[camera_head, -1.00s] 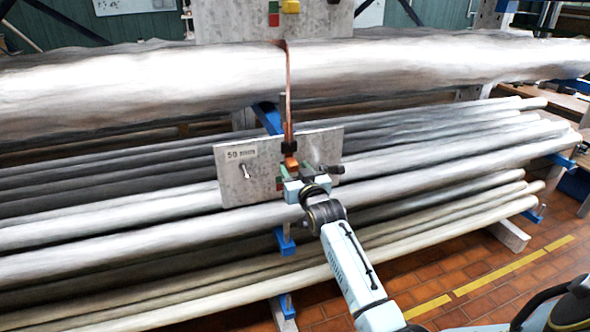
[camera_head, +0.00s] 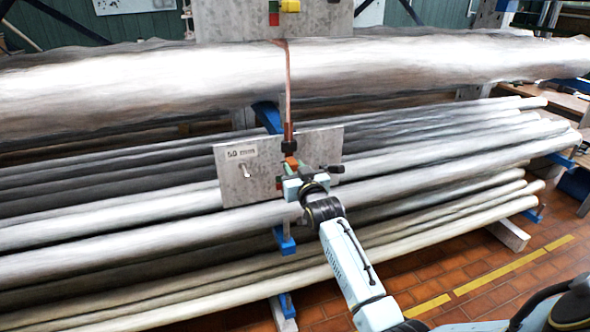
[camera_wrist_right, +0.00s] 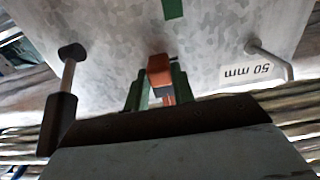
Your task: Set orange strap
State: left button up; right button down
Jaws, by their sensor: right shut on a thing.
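The orange strap (camera_head: 288,95) hangs down over the front of the big grey mast (camera_head: 150,85) to the lower metal plate. My right gripper (camera_head: 291,172) is at that plate, under the strap's dark buckle (camera_head: 289,147). In the right wrist view my right gripper's green fingers (camera_wrist_right: 158,95) are shut on the orange strap end (camera_wrist_right: 160,75). The metal plate (camera_head: 236,180) carries a "50 mm" label (camera_head: 241,153), which also shows upside down in the right wrist view (camera_wrist_right: 250,72). My left gripper is not in view.
A dark-handled lever (camera_head: 328,169) sticks out right of my right gripper; it shows at the left in the wrist view (camera_wrist_right: 62,110). An upper plate (camera_head: 325,18) stands above the mast with a yellow block (camera_head: 290,6). Long grey poles (camera_head: 100,225) lie beneath on blue-padded supports.

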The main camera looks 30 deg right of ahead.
notch_tip(320, 180, down, 6)
jog(key=b, duration=0.3)
jog(key=c, duration=1.2)
grip_release()
jog(key=shift+o, duration=0.2)
jog(key=v, duration=1.3)
jog(key=shift+s, duration=0.25)
